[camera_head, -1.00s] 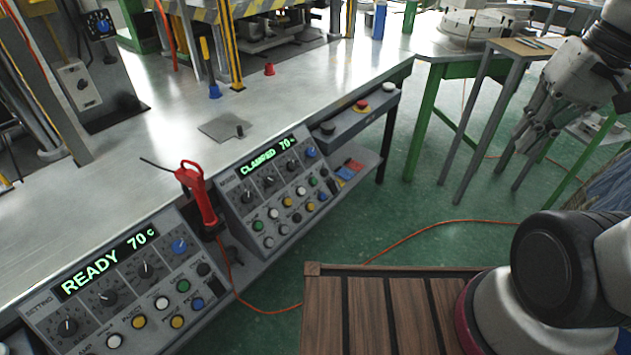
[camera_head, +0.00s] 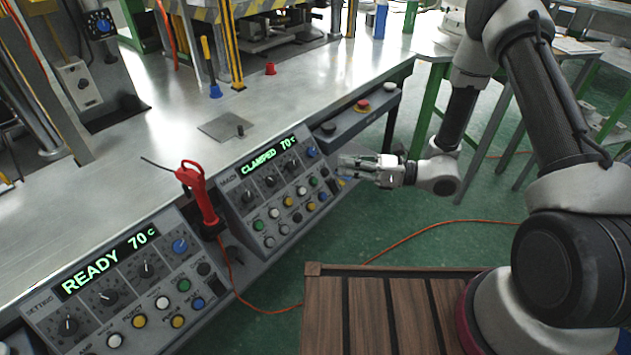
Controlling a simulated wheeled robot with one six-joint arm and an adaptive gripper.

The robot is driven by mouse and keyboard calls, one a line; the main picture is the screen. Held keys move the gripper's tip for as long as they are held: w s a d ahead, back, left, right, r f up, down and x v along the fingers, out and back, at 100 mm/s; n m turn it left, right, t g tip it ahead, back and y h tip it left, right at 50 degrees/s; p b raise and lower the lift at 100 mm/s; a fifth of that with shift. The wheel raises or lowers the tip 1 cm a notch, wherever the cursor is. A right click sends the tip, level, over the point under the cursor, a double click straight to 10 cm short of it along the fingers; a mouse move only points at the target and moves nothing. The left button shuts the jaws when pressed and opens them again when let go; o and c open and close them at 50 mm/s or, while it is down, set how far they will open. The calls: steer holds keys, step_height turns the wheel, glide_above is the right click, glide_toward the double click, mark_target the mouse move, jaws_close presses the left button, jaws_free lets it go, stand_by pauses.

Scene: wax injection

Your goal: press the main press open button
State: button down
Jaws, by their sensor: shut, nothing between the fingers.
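The main press control panel (camera_head: 276,195) slopes down from the front edge of the metal table. Its green display (camera_head: 268,157) reads "CLAMPED 70°C". Below the display are several dark knobs and rows of coloured buttons: green, white, yellow, blue and black. The button labels are too small to read, so I cannot tell which one is the open button. My gripper (camera_head: 345,166) is shut and empty. It points left, just right of the panel, and appears apart from the buttons. It hides part of the area at the panel's right end.
A second panel (camera_head: 119,281) at the lower left shows "READY 70 C". A red handheld tool (camera_head: 198,195) stands between the panels, with an orange cable on the floor. A grey box with a red button (camera_head: 361,104) sits at the table edge. Brown slatted boards (camera_head: 350,310) lie below.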

mark_target(314, 181)
steer(key=f, duration=0.1)
steer(key=w+f+m+t, duration=0.1)
steer(key=shift+a+f+m, duration=0.1)
steer(key=shift+f+m, duration=0.2)
steer(key=shift+w+a+f, duration=0.65)
steer(key=shift+a+f, duration=0.25)
steer(key=shift+f, duration=0.05)
steer(key=shift+w+a+f, duration=0.7)
steer(key=shift+a+f, duration=0.15)
steer(key=shift+f, duration=0.05)
steer(key=shift+w+a+f, duration=0.65)
steer(key=shift+a+f, duration=0.25)
steer(key=shift+f, duration=0.05)
steer(key=shift+a+f, duration=0.1)
steer(key=shift+w+a+f, duration=0.15)
steer(key=shift+w, duration=0.05)
